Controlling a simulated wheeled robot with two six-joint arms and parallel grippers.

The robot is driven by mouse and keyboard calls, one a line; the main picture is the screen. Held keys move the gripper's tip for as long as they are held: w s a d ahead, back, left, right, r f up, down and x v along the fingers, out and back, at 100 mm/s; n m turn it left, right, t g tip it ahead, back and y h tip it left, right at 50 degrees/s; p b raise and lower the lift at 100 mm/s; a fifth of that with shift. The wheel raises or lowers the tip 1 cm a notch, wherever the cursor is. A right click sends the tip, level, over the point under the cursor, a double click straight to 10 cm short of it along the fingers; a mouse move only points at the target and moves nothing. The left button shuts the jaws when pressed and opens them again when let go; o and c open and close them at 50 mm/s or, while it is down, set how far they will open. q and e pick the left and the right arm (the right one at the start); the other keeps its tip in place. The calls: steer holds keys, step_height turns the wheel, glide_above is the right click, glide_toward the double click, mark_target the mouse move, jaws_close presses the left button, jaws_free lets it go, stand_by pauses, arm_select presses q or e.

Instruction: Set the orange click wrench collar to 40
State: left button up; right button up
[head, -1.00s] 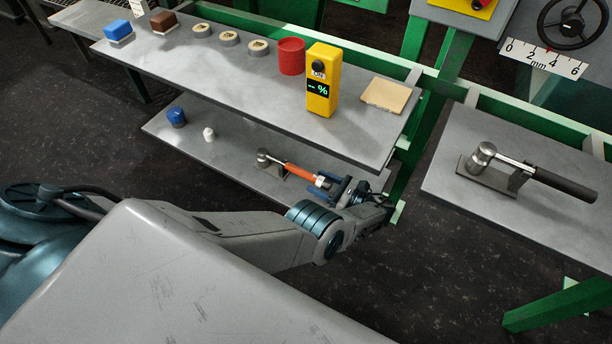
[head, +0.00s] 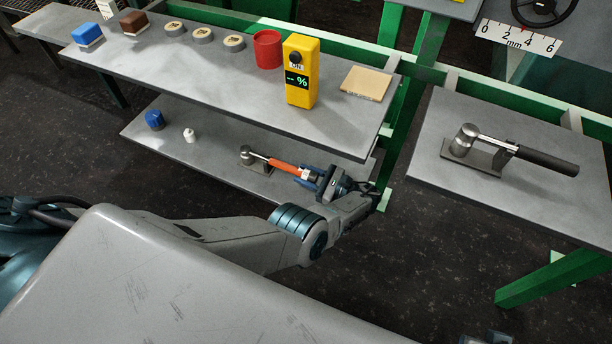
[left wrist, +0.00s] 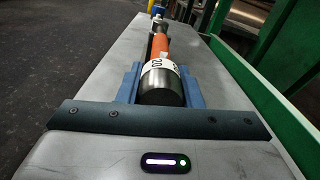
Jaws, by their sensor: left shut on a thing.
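The orange click wrench (head: 284,166) lies on the lower grey shelf, its metal head resting in a small stand at the left. Its handle end points right, toward my left gripper (head: 312,178). In the left wrist view the wrench (left wrist: 160,45) runs away from me between the blue fingers of my left gripper (left wrist: 157,82). The fingers are shut on the collar, a metal end with a white ring (left wrist: 159,67). The number 20 shows on the ring, with part of another mark at its right edge. A small part of what may be my right gripper (head: 488,338) shows at the bottom edge.
A black-handled wrench (head: 540,160) lies on the right table (head: 440,190). The upper shelf (head: 210,75) hangs over the lower one and holds a yellow meter (head: 300,75) and a red cup (head: 267,50). A green post (head: 395,145) stands just right of my left gripper.

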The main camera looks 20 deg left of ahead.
arm_select(q)
steer(key=shift+f+n+b, duration=0.1)
steer(key=shift+n+b, duration=0.25)
steer(key=shift+n, duration=1.35)
arm_select(e)
steer(key=shift+w+a+f+t, duration=0.4)
steer(key=shift+a+f+t, duration=0.1)
steer(key=shift+a+f, duration=0.1)
arm_select(q)
steer(key=o, duration=1)
arm_select(e)
steer(key=shift+d, duration=0.15)
